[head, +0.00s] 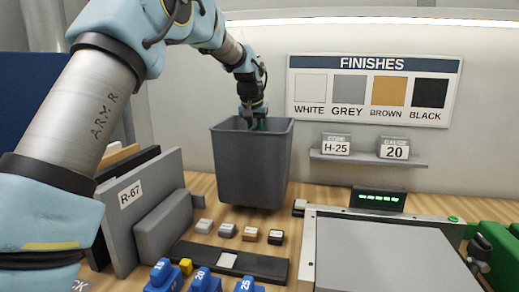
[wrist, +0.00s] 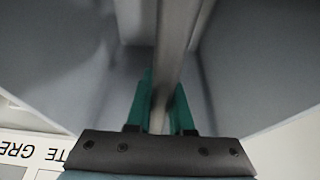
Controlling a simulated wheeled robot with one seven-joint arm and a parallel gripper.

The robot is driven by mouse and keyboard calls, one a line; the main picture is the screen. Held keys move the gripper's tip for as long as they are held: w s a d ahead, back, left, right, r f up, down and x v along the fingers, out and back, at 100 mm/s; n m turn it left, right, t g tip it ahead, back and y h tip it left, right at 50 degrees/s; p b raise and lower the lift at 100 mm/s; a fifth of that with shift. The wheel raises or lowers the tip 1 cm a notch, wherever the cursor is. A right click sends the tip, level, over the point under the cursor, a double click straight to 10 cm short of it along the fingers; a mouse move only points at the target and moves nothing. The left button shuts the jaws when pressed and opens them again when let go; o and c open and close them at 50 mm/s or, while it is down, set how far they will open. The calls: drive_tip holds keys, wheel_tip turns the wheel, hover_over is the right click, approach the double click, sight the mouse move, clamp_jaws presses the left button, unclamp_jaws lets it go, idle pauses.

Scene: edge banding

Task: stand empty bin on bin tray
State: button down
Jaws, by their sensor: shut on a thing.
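The grey bin (head: 252,165) is upright at the back middle of the bench in the head view. My gripper (head: 253,124) is above its back rim, pointing down. In the wrist view my gripper (wrist: 162,105) has its two teal fingers on either side of the bin wall (wrist: 172,60), shut on it. The part of the bin's inside that shows in the wrist view holds nothing. I cannot tell whether the bin's base touches the bench. I cannot make out a bin tray; it may be hidden behind or under the bin.
Small finish blocks (head: 250,233) sit in front of the bin, with a dark strip (head: 228,262) and blue pieces (head: 203,279) nearer. Grey panels labelled R-67 (head: 140,205) stand left. A machine with a flat grey top (head: 385,255) stands right. A shelf (head: 368,159) is on the wall.

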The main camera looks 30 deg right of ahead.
drive_tip(key=shift+f+p, duration=0.5)
drive_tip(key=shift+f, duration=1.4)
drive_tip(key=shift+f, duration=0.2)
drive_tip(key=c, duration=0.8)
unclamp_jaws()
